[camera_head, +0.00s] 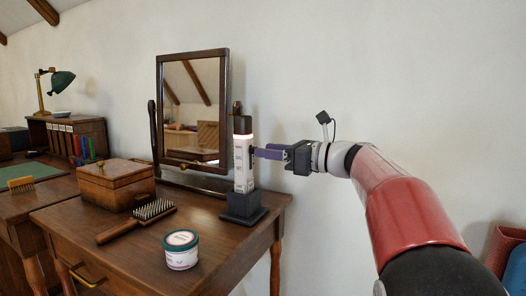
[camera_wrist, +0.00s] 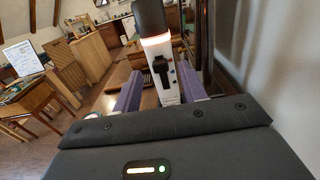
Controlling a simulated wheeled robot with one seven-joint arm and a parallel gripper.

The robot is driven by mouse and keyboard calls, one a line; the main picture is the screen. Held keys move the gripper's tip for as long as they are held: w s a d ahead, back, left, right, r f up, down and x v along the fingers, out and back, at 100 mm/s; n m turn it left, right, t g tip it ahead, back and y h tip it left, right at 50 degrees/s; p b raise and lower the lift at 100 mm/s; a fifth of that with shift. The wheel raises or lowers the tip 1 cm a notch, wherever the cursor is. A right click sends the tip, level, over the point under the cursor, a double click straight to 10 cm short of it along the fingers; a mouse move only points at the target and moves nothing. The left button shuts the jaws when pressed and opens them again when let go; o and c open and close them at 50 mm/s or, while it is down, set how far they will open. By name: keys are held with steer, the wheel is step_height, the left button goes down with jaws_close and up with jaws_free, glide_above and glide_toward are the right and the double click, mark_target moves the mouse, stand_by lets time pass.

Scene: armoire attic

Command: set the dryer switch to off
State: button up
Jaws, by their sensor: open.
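The dryer (camera_head: 243,165) is a white upright device with a dark top, a glowing orange-white band and a dark square base. It stands near the right end of the wooden table. In the wrist view the dryer (camera_wrist: 167,75) shows a black switch (camera_wrist: 161,72) on its face, between my fingers. I cannot read the switch's setting. My gripper (camera_head: 262,152) reaches in from the right with its purple fingertips close to the dryer's side. In the wrist view my gripper (camera_wrist: 162,92) is open, its fingers on either side of the dryer's face. I cannot tell whether they touch it.
A framed mirror (camera_head: 193,108) stands behind and left of the dryer. A wooden box (camera_head: 116,184), a hairbrush (camera_head: 138,221) and a round tub (camera_head: 181,250) sit on the table (camera_head: 225,240). A plain wall is close behind.

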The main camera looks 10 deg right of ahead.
steer(key=shift+x, duration=1.2)
jaws_close()
steer(key=shift+f, duration=0.1)
